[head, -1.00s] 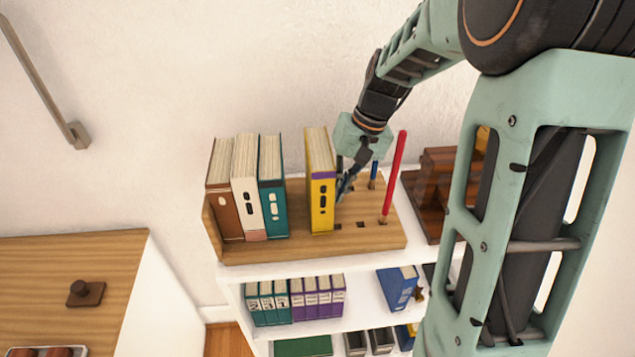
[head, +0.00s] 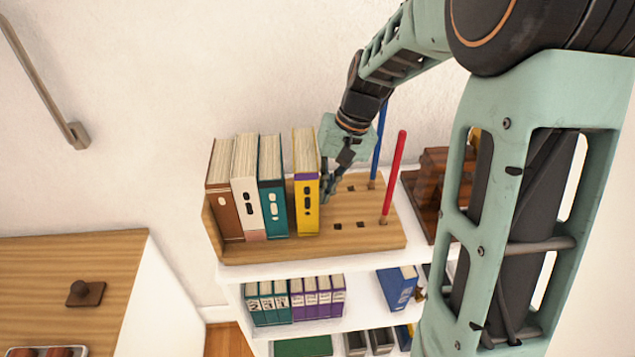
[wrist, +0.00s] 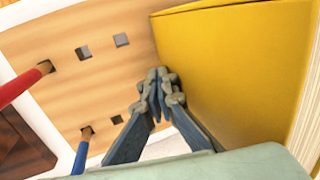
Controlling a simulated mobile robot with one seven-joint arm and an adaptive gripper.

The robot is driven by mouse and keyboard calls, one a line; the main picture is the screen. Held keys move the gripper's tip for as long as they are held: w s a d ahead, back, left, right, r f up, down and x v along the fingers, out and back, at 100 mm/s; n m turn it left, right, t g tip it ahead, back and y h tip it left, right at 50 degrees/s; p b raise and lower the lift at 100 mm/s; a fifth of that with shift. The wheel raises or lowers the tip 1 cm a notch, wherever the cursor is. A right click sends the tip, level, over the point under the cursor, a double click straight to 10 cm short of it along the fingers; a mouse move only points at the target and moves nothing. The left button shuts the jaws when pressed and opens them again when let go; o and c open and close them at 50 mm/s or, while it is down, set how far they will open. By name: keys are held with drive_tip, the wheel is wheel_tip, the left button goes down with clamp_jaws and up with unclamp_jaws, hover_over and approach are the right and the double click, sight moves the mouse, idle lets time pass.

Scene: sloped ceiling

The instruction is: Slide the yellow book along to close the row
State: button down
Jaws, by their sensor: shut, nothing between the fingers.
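The yellow book (head: 306,185) stands upright on the wooden rack (head: 362,243) in the head view. A narrow gap separates it from the teal book (head: 272,188), the last of a row with a white book (head: 246,190) and a brown book (head: 223,195). My gripper (head: 327,197) is shut and empty, low at the yellow book's right side. In the wrist view, the shut fingertips (wrist: 158,85) are beside the yellow cover (wrist: 235,70); they look to be against it, though exact contact is hard to tell.
A red peg (head: 395,175) and a blue peg (head: 380,145) stand in the rack right of my gripper, among several empty square holes. A dark wooden object (head: 430,180) stands farther right. Shelves below hold more binders (head: 295,300).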

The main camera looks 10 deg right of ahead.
drive_tip(key=shift+a, duration=1.75)
drive_tip(key=shift+d, duration=0.8)
drive_tip(key=shift+d+r+p, duration=0.15)
drive_tip(key=shift+r+p, duration=0.1)
drive_tip(key=shift+p, duration=0.05)
wheel_tip(320, 180, up, 12)
drive_tip(key=p, duration=0.8)
drive_tip(key=shift+f, duration=0.25)
drive_tip(key=shift+w+d, duration=0.1)
drive_tip(key=shift+d, duration=0.05)
